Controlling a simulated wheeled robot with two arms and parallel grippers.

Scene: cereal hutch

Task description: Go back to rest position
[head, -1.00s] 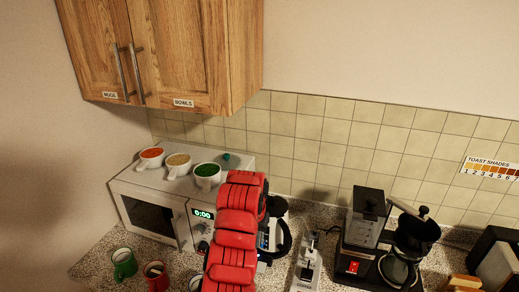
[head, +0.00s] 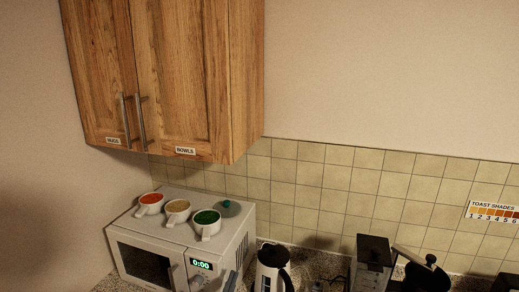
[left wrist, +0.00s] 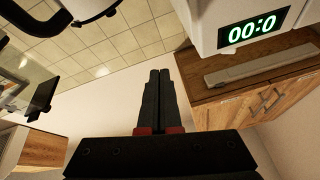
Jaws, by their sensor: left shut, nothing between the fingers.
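My left gripper (left wrist: 158,74) shows in the left wrist view, its two dark fingers side by side and closed with nothing between them. In that view it points up past the open cabinet wall area, with the microwave (left wrist: 198,20) and its lit display close at the upper right. In the head view only a small grey piece in front of the microwave (head: 140,265), at the bottom edge, may be part of this gripper. The red left arm is out of the head view. My right gripper is not seen.
A kettle (head: 270,270) and coffee maker (head: 372,265) stand right. The wooden cabinet (head: 185,75) hangs above, doors closed.

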